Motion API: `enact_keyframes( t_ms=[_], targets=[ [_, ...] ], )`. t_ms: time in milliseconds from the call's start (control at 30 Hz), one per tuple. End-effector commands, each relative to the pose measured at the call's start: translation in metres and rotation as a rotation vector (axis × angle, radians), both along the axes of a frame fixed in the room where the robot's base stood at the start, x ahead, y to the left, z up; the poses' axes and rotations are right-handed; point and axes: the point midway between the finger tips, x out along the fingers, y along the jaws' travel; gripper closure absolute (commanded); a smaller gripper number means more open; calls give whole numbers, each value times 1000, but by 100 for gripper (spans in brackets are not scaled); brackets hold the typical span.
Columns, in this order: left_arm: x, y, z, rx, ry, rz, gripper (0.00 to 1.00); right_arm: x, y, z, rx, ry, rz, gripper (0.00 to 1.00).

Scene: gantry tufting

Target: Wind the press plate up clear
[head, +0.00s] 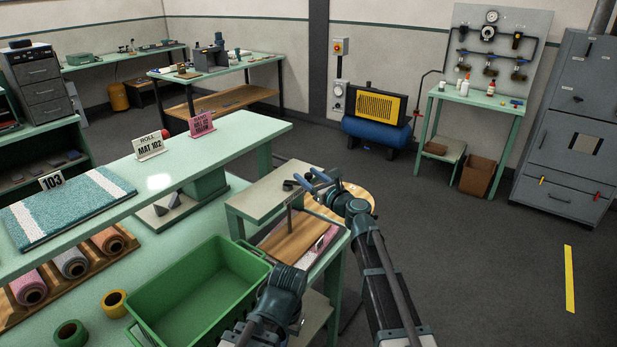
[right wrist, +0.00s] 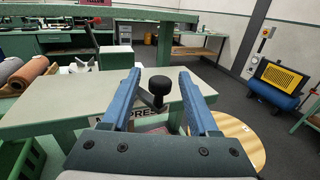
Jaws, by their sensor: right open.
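The press (head: 262,190) stands at the right end of the green bench, with a pale green top and a thin upright post. A wooden plate (head: 290,238) lies under its top, with a pink and white piece beside it at the lower right. My right gripper (head: 312,181) is open beside the press top. In the right wrist view, a black knob (right wrist: 158,86) on a crank arm shows between the spread blue fingers (right wrist: 160,92), not gripped. A sign reading PRESS is partly hidden behind the gripper. My left gripper is not in view.
A green crate (head: 200,290) stands left of the press, near yarn rolls (head: 72,263) and a teal mat (head: 65,205). A round wooden top (head: 357,193) is just right of the press. Open floor lies further right.

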Motion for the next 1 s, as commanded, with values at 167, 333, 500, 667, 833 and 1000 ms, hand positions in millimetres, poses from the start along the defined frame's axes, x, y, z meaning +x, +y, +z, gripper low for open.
enact_keyframes(
  t_ms=[167,333,500,667,833,1000],
  targets=[
    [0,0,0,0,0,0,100,0,0,0,0,0,0,52],
    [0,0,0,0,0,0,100,0,0,0,0,0,0,83],
    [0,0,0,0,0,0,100,0,0,0,0,0,0,100],
    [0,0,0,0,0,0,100,0,0,0,0,0,0,100],
    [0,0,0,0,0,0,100,0,0,0,0,0,0,100],
    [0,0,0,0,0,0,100,0,0,0,0,0,0,100]
  ],
)
